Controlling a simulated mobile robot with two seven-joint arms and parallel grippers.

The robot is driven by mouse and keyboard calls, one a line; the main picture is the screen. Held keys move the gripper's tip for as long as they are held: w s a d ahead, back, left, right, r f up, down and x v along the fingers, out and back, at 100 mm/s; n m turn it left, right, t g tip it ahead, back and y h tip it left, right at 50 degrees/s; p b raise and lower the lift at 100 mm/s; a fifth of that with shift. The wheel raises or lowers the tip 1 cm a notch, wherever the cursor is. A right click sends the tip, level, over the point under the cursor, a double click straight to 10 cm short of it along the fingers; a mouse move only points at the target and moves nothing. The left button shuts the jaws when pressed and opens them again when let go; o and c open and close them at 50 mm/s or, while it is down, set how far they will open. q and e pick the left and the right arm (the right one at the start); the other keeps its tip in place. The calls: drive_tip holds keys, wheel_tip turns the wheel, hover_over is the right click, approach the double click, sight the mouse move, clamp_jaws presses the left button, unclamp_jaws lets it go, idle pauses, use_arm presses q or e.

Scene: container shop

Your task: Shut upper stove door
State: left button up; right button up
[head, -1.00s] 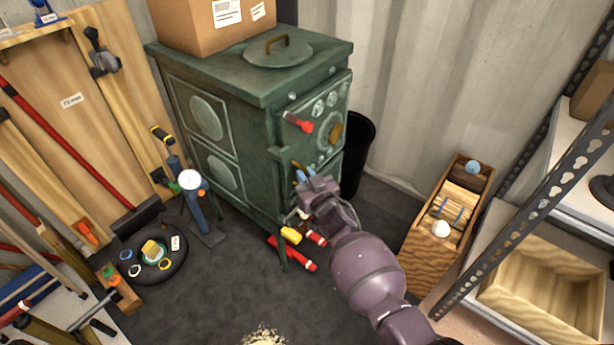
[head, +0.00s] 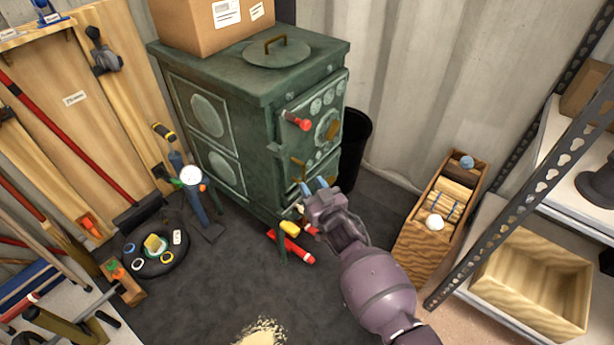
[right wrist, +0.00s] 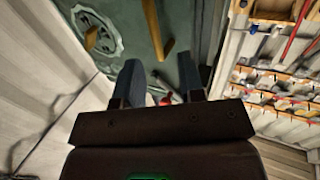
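The green stove (head: 225,135) stands in the corner. Its upper door (head: 301,102), with round ornaments, a red knob (head: 303,124) and a brass handle (head: 332,129), is on the face toward the right. It looks nearly flush, but I cannot tell whether a small gap is left. The lower door (head: 320,169) is below it. My right gripper (head: 314,186) is low in front of the lower door, its blue fingertips apart and empty. In the right wrist view, the open fingers (right wrist: 160,82) point at the green stove front with brass handles (right wrist: 153,28). My left gripper is out of view.
A black bin (head: 355,140) stands right of the stove. A wooden box (head: 420,250) and a metal shelf (head: 520,185) are at the right. Red cylinders (head: 292,249) and a yellow piece (head: 289,227) lie under the stove front. A cardboard box (head: 190,28) sits on the stove.

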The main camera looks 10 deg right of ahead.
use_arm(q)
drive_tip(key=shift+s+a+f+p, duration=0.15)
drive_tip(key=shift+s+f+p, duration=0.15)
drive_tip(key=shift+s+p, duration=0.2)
use_arm(e)
drive_tip(key=shift+v, duration=2.2)
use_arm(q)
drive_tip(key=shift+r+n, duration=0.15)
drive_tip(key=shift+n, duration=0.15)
